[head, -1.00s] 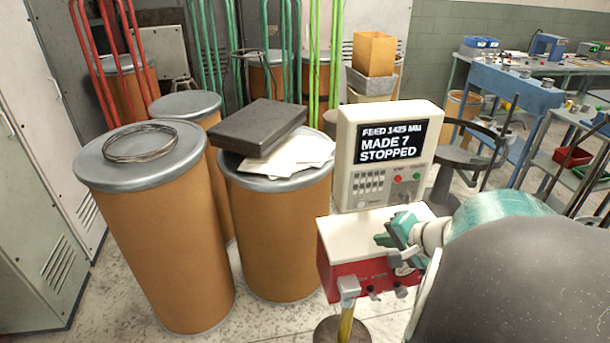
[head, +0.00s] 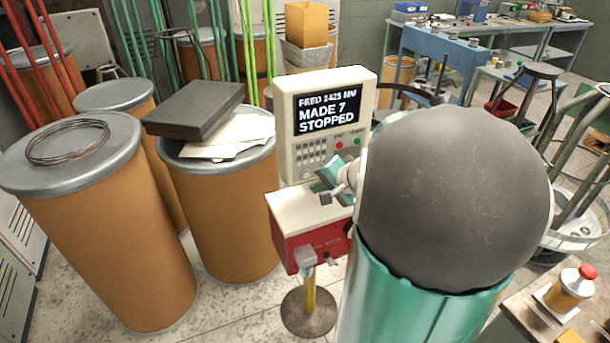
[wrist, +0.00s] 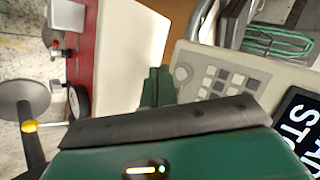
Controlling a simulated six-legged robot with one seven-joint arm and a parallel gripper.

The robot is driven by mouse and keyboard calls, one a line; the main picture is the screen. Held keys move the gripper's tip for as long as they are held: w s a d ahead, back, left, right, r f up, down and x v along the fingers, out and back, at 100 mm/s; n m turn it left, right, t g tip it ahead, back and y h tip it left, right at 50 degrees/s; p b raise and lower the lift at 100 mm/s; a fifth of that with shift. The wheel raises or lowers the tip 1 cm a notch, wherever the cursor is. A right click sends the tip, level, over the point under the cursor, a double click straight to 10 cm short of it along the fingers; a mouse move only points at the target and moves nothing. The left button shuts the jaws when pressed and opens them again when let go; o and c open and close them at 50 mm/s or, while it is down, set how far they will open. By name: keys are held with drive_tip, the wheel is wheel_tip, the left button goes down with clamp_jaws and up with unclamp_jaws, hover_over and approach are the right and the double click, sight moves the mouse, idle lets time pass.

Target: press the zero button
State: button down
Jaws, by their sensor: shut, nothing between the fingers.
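The coiler's control box (head: 368,90) is cream, with a dark screen (head: 327,110) reading "MADE 7" and "STOPPED". Below the screen are a block of small grey buttons (head: 311,151), a red button (head: 339,146) and a green one (head: 356,142). I cannot read which button is zero. In the wrist view the grey keys (wrist: 222,76) show to the right of my fingers. My gripper (head: 322,180) is shut and empty, just in front of the box's lower part, above the red and cream base (head: 290,207). Its green fingers (wrist: 158,77) appear apart from the keys.
Brown drums (head: 105,235) stand at the left, one with a wire coil (head: 68,142) on its lid. A dark case (head: 195,108) and papers lie on another. A blue bench (head: 440,55) stands at the back right. My arm covers much of the centre right.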

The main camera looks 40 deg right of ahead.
drive_tip(key=shift+w+d, duration=0.25)
drive_tip(key=shift+w, duration=0.65)
drive_tip(key=shift+w, duration=0.15)
idle(1.3)
drive_tip(key=shift+w+d, duration=0.1)
drive_tip(key=shift+w, duration=0.15)
drive_tip(key=shift+w+d, duration=0.1)
drive_tip(key=shift+w, duration=0.25)
idle(0.6)
drive_tip(key=shift+s, duration=0.1)
drive_tip(key=shift+s+a, duration=0.25)
drive_tip(key=shift+s, duration=0.4)
drive_tip(key=shift+s, duration=0.15)
drive_tip(key=s, duration=0.2)
drive_tip(key=s+a, duration=0.1)
drive_tip(key=s, duration=0.1)
drive_tip(key=shift+s+a, duration=0.2)
drive_tip(key=shift+s, duration=0.05)
